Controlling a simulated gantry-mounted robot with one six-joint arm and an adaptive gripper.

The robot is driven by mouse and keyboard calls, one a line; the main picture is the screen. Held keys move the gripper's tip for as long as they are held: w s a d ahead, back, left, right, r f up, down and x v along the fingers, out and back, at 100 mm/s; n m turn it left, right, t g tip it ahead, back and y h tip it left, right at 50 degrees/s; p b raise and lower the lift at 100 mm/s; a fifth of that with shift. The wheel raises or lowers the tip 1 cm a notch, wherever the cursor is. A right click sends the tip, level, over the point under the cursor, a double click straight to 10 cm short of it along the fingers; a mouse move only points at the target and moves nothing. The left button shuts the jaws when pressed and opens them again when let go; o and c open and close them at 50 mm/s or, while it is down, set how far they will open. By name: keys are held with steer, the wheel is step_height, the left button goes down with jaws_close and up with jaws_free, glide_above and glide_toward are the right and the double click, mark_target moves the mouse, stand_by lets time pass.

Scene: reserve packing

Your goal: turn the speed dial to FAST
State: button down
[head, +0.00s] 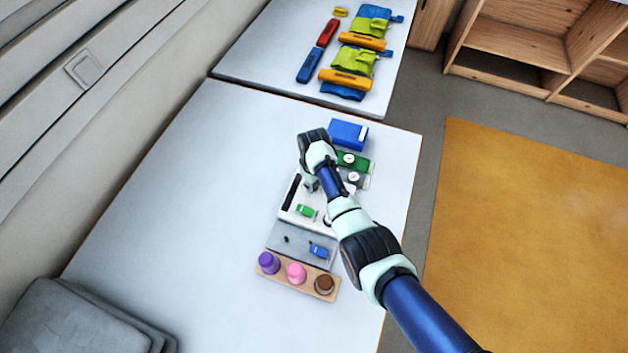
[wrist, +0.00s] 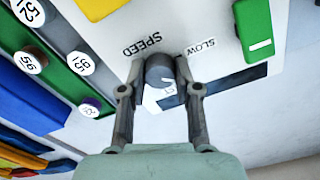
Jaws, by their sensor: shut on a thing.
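The speed dial (wrist: 160,70) is a dark grey knob on a white panel (wrist: 125,42). The word SPEED is printed beside it and SLOW (wrist: 201,48) to its right in the wrist view; I cannot read FAST. My gripper (wrist: 161,80) is shut on the dial, one finger on each side. A white patch with grey marks shows between the fingers, and I cannot tell which setting the dial points to. In the head view my gripper (head: 311,184) is over the white panel (head: 284,214), and my arm hides the dial.
A green part (head: 306,210) and a dark slot (head: 292,191) are on the panel. A grey panel (head: 284,240) and a wooden rack (head: 311,284) with coloured knobs lie nearer. The table's left side is clear.

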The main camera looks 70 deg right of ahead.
steer(key=m+p, duration=0.1)
steer(key=m, duration=0.4)
steer(key=shift+r+m, duration=0.1)
steer(key=shift+m, duration=0.2)
steer(key=shift+m+p, duration=0.45)
steer(key=shift+m, duration=1.65)
steer(key=c, duration=0.8)
jaws_free()
step_height(320, 180, up, 12)
steer(key=shift+f, duration=0.1)
